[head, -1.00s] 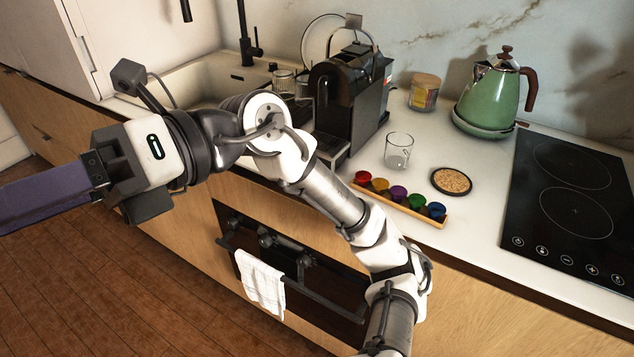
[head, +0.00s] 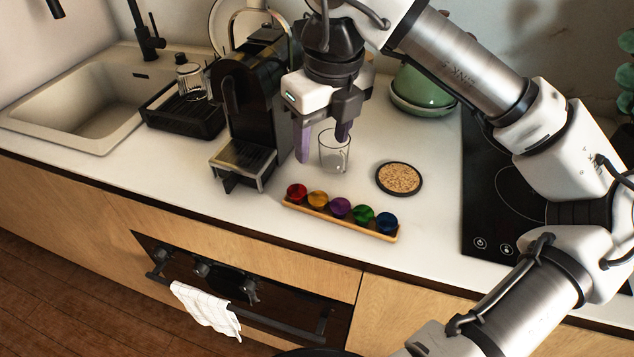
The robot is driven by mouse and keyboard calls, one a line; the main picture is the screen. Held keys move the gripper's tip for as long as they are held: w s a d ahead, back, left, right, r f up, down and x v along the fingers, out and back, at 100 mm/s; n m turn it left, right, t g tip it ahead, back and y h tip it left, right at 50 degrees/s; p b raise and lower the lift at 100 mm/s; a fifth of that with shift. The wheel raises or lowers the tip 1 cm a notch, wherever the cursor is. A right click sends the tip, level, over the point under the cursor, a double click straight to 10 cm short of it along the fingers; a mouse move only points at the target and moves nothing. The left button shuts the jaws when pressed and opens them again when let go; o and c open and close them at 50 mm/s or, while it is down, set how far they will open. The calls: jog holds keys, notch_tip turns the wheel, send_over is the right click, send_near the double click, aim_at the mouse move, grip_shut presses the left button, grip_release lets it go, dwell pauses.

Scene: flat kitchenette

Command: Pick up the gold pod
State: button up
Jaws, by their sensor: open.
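The gold pod (head: 318,199) sits second from the left in a row of coloured pods on a wooden holder (head: 345,224) near the counter's front edge. A red pod (head: 297,193) is on its left and a purple pod (head: 340,208) on its right. My gripper (head: 322,148) points down above the counter, behind and above the pod row. Its purple fingers are apart and nothing shows held between them. A clear glass (head: 334,158) stands behind the pods, close to the right finger in the picture; whether they touch is unclear.
A black coffee machine (head: 248,110) stands left of my gripper. A round cork coaster (head: 399,178) lies to the right of the glass. A black hob (head: 490,190) is at right. Counter in front of the holder is narrow.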

jog(key=p, duration=0.1)
send_over(319, 198)
jog(key=f, duration=0.8)
jog(key=shift+s+f, duration=0.1)
jog(key=shift+s, duration=0.2)
jog(key=shift+w+f+p, duration=0.15)
jog(key=shift+f+p, duration=0.45)
jog(key=shift+f, duration=0.75)
jog(key=shift+w+f+p, duration=0.1)
jog(key=shift+f+p, duration=0.45)
jog(key=shift+f, duration=0.75)
jog(key=shift+c, duration=0.3)
jog(key=c, duration=1)
